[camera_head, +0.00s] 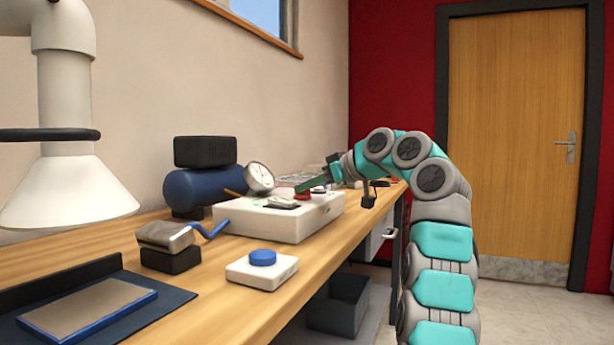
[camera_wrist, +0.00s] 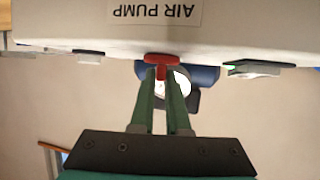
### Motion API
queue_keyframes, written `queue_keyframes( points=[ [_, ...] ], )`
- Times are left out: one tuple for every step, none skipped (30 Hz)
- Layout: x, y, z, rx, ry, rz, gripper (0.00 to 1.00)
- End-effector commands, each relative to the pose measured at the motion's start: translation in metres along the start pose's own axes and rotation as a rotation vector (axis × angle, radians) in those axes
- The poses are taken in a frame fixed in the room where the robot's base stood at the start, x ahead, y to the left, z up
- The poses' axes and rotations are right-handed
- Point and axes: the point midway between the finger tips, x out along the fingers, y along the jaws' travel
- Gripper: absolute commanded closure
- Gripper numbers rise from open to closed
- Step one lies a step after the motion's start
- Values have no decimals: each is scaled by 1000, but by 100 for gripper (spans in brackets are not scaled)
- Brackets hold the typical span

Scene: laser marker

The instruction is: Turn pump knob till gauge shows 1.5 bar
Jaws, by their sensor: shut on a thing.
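The white pump box (camera_head: 285,224) stands on the workbench. A red knob (camera_head: 303,195) is on it, and the red knob (camera_wrist: 161,59) also shows in the wrist view, below an upside-down "AIR PUMP" label (camera_wrist: 154,12). My gripper (camera_head: 301,187) reaches in from the right. In the wrist view, the green fingers of my gripper (camera_wrist: 163,76) are shut on the knob's stem. The round white gauge (camera_head: 259,177) stands behind the box, by a blue tank (camera_head: 196,187). Its needle is too small to read. In the wrist view the fingers partly hide the gauge (camera_wrist: 183,82).
A white unit with a blue button (camera_head: 262,258) sits in front of the box. A grey clamp with a blue handle (camera_head: 168,237) is to the left. A blue-framed plate (camera_head: 88,308) lies on a dark mat, below a white lamp-like hood (camera_head: 65,190).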

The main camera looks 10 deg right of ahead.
Motion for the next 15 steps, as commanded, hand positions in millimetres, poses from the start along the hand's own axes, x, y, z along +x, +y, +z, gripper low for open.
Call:
queue_keyframes(
  points=[
    [-2,1,-5,-6,4,-13,100],
    [-2,0,-5,-9,4,-22,100],
    [-2,0,-5,-14,4,-32,100],
    [-2,1,-4,-17,4,-38,100],
    [-2,1,-4,-18,4,-43,100],
    [-2,1,-3,-21,3,-49,100],
    [-1,1,-3,-23,3,-53,100],
    [-1,1,-3,-24,3,-55,100],
    [-1,1,-2,-26,3,-58,100],
    [-1,1,-2,-27,3,-60,100],
    [-1,1,-2,-27,4,-61,100],
    [-1,1,-2,-28,4,-62,100],
    [-1,1,-2,-28,4,-62,100],
    [-1,1,-2,-28,4,-62,100],
    [-1,1,-2,-28,4,-62,100]
  ],
)
